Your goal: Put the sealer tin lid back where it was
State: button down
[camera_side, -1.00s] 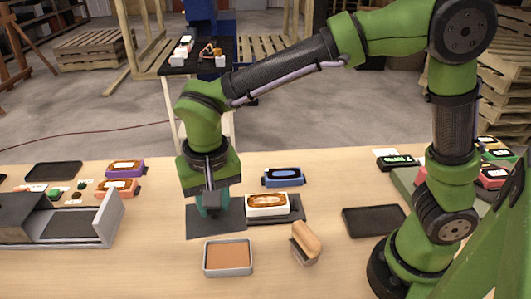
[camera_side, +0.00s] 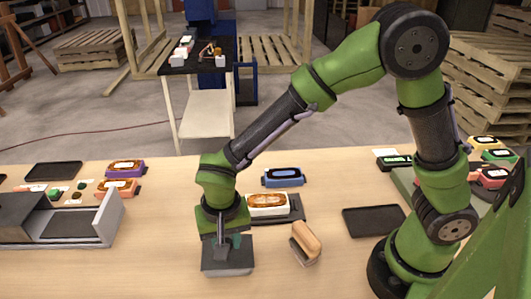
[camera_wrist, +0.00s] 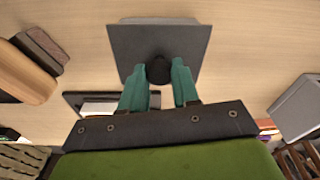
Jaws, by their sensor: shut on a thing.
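My gripper (camera_side: 222,240) points down, shut on the knob of a dark grey square lid (camera_side: 228,259). In the wrist view, the teal fingers (camera_wrist: 158,84) stand either side of the round black knob (camera_wrist: 158,70), with the flat lid (camera_wrist: 160,40) beyond them. In the side view the lid is level above the tin, and only a thin strip of the tin's grey front wall (camera_side: 228,273) shows under it. The tin's brown filling is hidden. I cannot tell whether the lid touches the rim.
A tan-topped brush-like block (camera_side: 306,242) stands close to the right of the tin. A white box with a brown label (camera_side: 267,204) sits on a dark plate behind. A blue device (camera_side: 283,177) lies farther back. An empty dark tray (camera_side: 374,220) is right; a grey machine (camera_side: 70,222) is left.

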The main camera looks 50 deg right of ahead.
jog(key=c, duration=0.8)
grip_release()
jog(key=shift+f, duration=0.15)
notch_tip(320, 180, up, 12)
jog(key=s, duration=0.1)
jog(key=shift+s+d+r+n+t+y, duration=0.45)
jog(key=shift+s+d+r+t, duration=0.7)
jog(key=shift+d, duration=1.8)
jog(key=shift+s+d+r+n+t+y, duration=0.7)
jog(key=shift+s+d+r, duration=0.75)
jog(key=shift+d, duration=1.55)
jog(key=shift+s+d+r+n+t+y, duration=0.25)
jog(key=shift+s+d+r+t, duration=1.05)
jog(key=shift+d, duration=1.65)
jog(key=shift+s+f, duration=0.15)
